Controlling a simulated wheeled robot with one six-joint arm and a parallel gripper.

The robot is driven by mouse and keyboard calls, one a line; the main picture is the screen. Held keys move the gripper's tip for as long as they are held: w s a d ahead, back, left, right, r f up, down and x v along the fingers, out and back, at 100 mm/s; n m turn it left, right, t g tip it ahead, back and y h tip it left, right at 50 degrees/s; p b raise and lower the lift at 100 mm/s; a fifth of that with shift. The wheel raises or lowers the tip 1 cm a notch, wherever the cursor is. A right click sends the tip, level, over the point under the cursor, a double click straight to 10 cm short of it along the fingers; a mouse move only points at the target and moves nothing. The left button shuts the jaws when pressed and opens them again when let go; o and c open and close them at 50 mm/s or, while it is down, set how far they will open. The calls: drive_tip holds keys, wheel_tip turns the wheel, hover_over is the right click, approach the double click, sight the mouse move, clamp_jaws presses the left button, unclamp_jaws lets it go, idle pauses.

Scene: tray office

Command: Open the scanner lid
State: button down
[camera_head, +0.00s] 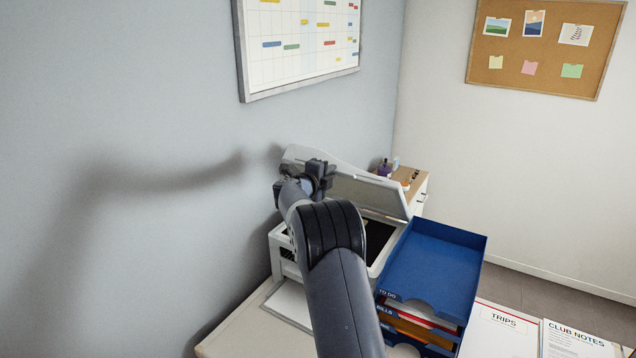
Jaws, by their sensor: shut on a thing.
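The scanner (284,253) is a white machine standing on the desk against the grey wall. Its lid (365,190) is raised and tilted up, with the dark scanning bed (378,238) partly showing below it. My gripper (305,178) is at the lid's left part and is shut on the lid's edge. The fingertips and the exact contact are largely hidden by my wrist. My arm covers the front and middle of the scanner.
A blue letter tray stack (437,268) with papers stands close to the scanner's right. Papers labelled Trips (500,325) and Club Notes (575,340) lie further right. A wooden-topped cabinet (417,184) with small items stands behind. The wall is close on the left.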

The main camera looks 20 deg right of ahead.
drive_tip(key=c, duration=2.2)
unclamp_jaws()
drive_tip(key=d+r, duration=0.1)
drive_tip(key=w+d+r+p, duration=0.2)
drive_tip(key=d+r, duration=0.1)
drive_tip(key=shift+w+r, duration=0.1)
drive_tip(key=shift+w, duration=0.15)
drive_tip(key=c, duration=2)
unclamp_jaws()
drive_tip(key=shift+a, duration=0.1)
drive_tip(key=o, duration=0.5)
drive_tip(key=shift+f, duration=0.2)
drive_tip(key=shift+a, duration=0.1)
drive_tip(key=b+v, duration=0.4)
drive_tip(key=v, duration=0.6)
drive_tip(key=shift+s+a+r+b, duration=0.1)
drive_tip(key=shift+s+a+b, duration=0.1)
drive_tip(key=shift+s+b, duration=0.1)
drive_tip(key=shift+w+d, duration=0.1)
drive_tip(key=shift+w, duration=0.05)
